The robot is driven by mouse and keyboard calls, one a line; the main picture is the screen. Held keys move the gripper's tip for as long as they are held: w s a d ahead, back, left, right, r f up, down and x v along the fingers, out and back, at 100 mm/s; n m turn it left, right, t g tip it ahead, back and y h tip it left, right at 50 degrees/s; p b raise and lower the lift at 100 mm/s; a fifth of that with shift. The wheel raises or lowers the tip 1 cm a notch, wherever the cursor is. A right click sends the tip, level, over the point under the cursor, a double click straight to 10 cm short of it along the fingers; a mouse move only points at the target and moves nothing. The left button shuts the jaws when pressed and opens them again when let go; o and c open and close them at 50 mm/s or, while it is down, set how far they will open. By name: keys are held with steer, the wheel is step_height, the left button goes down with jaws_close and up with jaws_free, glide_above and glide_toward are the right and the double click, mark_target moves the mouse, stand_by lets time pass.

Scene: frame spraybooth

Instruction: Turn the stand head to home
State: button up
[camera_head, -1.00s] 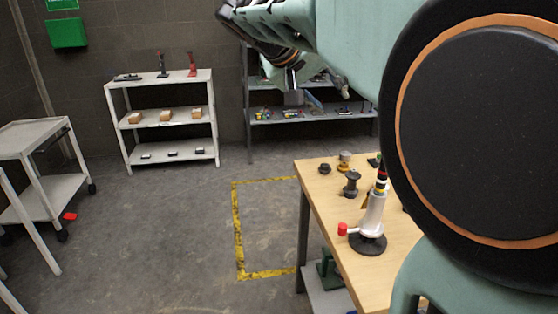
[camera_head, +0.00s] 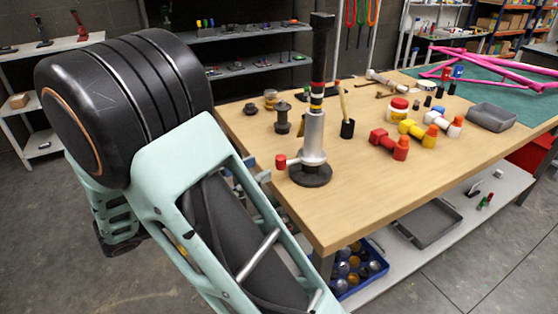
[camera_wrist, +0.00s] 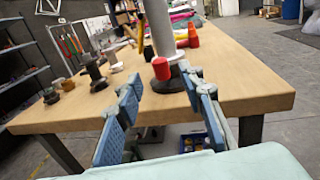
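The stand (camera_head: 314,135) is a silver post upright on a round black base (camera_head: 310,175), near the table's front left edge. Its top is a tall black head (camera_head: 321,45) with red, yellow and dark bands below it. A short side handle with a red knob (camera_head: 281,162) points left from the post. In the wrist view the red knob (camera_wrist: 161,68) faces me, and the stand's head is cut off at the top. My gripper (camera_wrist: 163,84) is open, its blue-padded fingers to either side of the knob's line.
The wooden table (camera_head: 400,185) carries dark spools (camera_head: 282,118), a brush in a black cup (camera_head: 347,127), and red and yellow dumbbell-shaped parts (camera_head: 390,144). A grey tray (camera_head: 492,117) and pink frame (camera_head: 490,62) lie farther right. The table's front middle is clear.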

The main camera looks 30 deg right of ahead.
mark_target(281, 156)
steer(key=d, duration=0.2)
steer(key=w+d, duration=0.1)
steer(key=d, duration=0.2)
steer(key=d+b, duration=0.1)
steer(key=d, duration=0.1)
steer(key=shift+w+d, duration=0.3)
steer(key=shift+d, duration=0.1)
steer(key=shift+c, duration=0.3)
jaws_close()
